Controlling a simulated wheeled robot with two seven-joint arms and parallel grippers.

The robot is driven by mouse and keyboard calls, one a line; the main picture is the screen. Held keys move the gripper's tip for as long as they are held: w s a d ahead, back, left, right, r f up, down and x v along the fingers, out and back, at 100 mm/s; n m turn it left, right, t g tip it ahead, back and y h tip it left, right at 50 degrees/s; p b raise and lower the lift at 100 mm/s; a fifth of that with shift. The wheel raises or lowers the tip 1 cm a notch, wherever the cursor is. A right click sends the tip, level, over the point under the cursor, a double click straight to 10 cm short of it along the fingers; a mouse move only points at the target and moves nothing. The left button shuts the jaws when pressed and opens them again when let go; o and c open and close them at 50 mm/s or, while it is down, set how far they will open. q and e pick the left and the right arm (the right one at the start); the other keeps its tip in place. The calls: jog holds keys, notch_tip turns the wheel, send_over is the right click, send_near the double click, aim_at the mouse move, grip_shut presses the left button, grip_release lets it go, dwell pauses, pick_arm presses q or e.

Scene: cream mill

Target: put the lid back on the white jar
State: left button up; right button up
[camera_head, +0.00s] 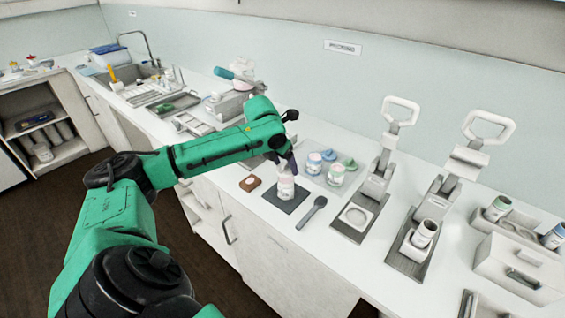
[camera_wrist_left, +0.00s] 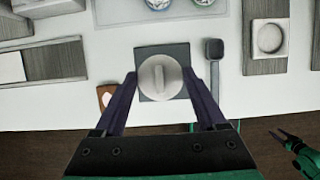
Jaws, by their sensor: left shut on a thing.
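The white jar (camera_head: 286,188) stands upright on a dark square mat (camera_head: 272,199) on the white counter. My left gripper (camera_head: 287,168) is directly above the jar, pointing down. In the left wrist view, my left gripper's fingers (camera_wrist_left: 160,84) are on either side of a round white lid (camera_wrist_left: 148,82) with a raised ridge across it, and they are shut on it. The lid hides the jar below in that view. I cannot tell whether the lid touches the jar's rim. My right gripper (camera_wrist_left: 284,134) shows at the lower right of the left wrist view, away from the jar.
A dark spoon (camera_head: 313,211) lies right of the mat, and a small brown block (camera_head: 250,183) lies left of it. Jars with blue and green lids (camera_head: 336,174) stand behind. Two lever presses (camera_head: 378,180) are to the right. The counter's front edge is close.

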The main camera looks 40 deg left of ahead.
pick_arm(q)
jog(key=shift+f, duration=0.55)
jog(key=shift+s+d+f, duration=0.1)
jog(key=shift+d+f, duration=0.2)
jog(key=shift+f, duration=0.15)
pick_arm(e)
jog(key=shift+f, duration=0.45)
pick_arm(q)
jog(key=shift+a, duration=0.15)
pick_arm(e)
jog(key=shift+r, duration=0.15)
pick_arm(q)
jog(key=shift+p, duration=0.45)
pick_arm(e)
jog(key=shift+d+r, duration=0.2)
jog(key=shift+r, duration=0.1)
pick_arm(q)
jog(key=shift+f, duration=0.1)
pick_arm(e)
jog(key=shift+r, duration=0.2)
pick_arm(q)
jog(key=shift+p, duration=0.85)
pick_arm(e)
jog(key=shift+a+r, duration=0.1)
jog(key=shift+r, duration=0.5)
